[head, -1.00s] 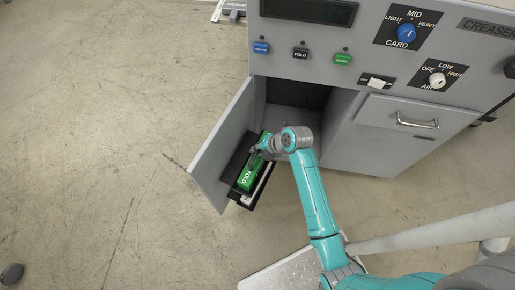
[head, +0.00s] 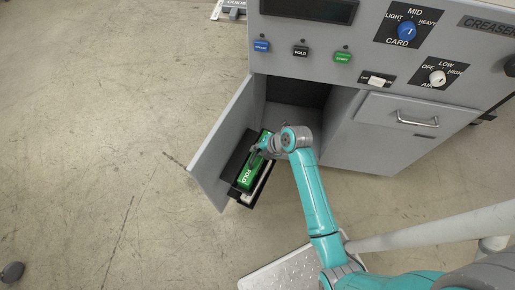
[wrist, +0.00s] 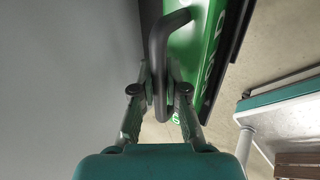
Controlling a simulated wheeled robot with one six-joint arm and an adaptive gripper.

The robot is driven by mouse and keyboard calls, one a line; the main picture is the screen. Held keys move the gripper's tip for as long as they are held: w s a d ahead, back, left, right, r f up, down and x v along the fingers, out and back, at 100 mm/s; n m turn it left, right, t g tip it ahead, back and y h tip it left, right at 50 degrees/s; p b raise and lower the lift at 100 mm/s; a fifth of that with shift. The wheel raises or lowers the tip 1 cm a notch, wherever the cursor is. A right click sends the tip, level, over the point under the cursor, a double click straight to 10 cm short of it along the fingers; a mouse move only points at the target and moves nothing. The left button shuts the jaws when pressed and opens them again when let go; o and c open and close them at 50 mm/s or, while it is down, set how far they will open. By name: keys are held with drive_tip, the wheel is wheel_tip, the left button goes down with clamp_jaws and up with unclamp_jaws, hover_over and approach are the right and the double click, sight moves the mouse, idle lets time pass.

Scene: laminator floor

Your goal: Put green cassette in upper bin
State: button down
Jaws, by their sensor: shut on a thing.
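The green cassette (head: 248,178), with white lettering, is at the black upper bin (head: 236,162) on the inner side of the open cabinet door. My gripper (head: 259,147) is at the cassette's far end. In the wrist view my gripper (wrist: 160,92) is shut on the cassette's black bent handle (wrist: 159,50), a finger on each side. The cassette's green side (wrist: 200,45) shows beside it. The bin's dark walls lie along the cassette. How deep the cassette sits, and whether it touches the bin floor, I cannot tell.
The grey door (head: 215,150) stands open close on the left of the cassette. The cabinet opening (head: 297,95) is behind my wrist. A pale item (head: 258,184) shows beside the cassette, lower down. A drawer (head: 405,118) is shut at right.

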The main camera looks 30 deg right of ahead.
drive_tip(key=shift+s+f, duration=0.1)
drive_tip(key=shift+f, duration=0.3)
drive_tip(key=c, duration=1.1)
unclamp_jaws()
drive_tip(key=v, duration=1.2)
